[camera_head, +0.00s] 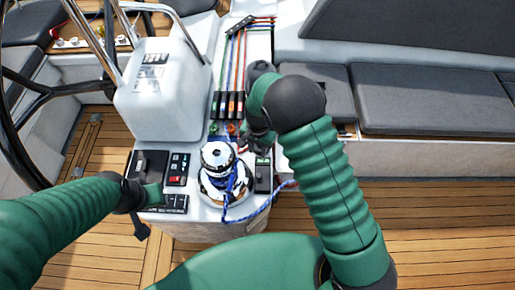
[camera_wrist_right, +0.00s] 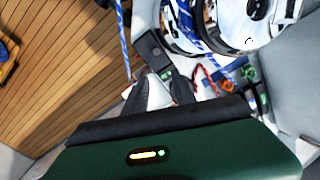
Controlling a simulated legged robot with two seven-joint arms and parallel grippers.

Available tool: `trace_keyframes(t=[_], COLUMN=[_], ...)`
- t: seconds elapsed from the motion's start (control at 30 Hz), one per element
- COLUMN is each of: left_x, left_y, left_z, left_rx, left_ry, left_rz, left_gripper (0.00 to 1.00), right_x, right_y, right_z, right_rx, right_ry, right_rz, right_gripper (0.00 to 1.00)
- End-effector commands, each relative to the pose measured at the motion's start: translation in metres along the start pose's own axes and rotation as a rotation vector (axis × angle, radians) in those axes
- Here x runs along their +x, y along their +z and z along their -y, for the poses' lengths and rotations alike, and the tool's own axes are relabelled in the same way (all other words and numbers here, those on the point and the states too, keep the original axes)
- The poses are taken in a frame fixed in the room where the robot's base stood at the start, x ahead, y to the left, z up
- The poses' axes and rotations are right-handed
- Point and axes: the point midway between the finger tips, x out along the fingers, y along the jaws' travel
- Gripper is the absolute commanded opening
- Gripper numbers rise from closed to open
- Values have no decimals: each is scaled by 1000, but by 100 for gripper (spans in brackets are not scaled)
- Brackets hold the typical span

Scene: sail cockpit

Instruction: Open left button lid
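A dark oblong fitting, perhaps a button lid (camera_head: 263,179), lies right of the chrome winch (camera_head: 219,185); it also shows in the right wrist view (camera_wrist_right: 153,49) and looks shut. A black square panel (camera_head: 151,163) is at the console's left; I cannot tell which piece is the left button lid. My right gripper (camera_wrist_right: 167,88) has its fingers apart with nothing seen between them, close to the oblong fitting's near end. In the head view the right arm partly hides it. My left gripper (camera_head: 142,210) is at the console's front left corner; its fingers are unclear.
A red switch panel (camera_head: 178,168) sits between the black panel and the winch. A blue rope (camera_head: 262,208) wraps the winch and trails right. Several rope clutches (camera_head: 227,105) stand behind. A steering wheel (camera_head: 22,125) is left; grey seats (camera_head: 420,98) are right.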

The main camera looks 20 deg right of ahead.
Motion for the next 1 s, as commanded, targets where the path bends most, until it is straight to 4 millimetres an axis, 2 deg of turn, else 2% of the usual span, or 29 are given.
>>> trace_keyframes(t=[0.33, 0.47, 0.57, 0.8, 1.0], left_x=[-1, 4, 9, 22, 27], left_y=[0, 1, 2, 5, 6], left_z=[0, 0, 0, 0, 0], left_rx=[0, 0, 0, 0, 0], left_ry=[0, 0, 0, 0, 0], left_rz=[0, 0, 0, 0, 0], left_gripper=[36, 36, 36, 36, 36], right_x=[-1, -15, -38, -110, -153], right_y=[0, -1, -1, -1, -2], right_z=[0, 2, 2, 2, 2], right_rx=[0, -1, -1, -1, 0], right_ry=[-1, -4, -7, -5, -2], right_rz=[-1, -3, -5, -4, -2], right_gripper=[32, 32, 32, 32, 32])
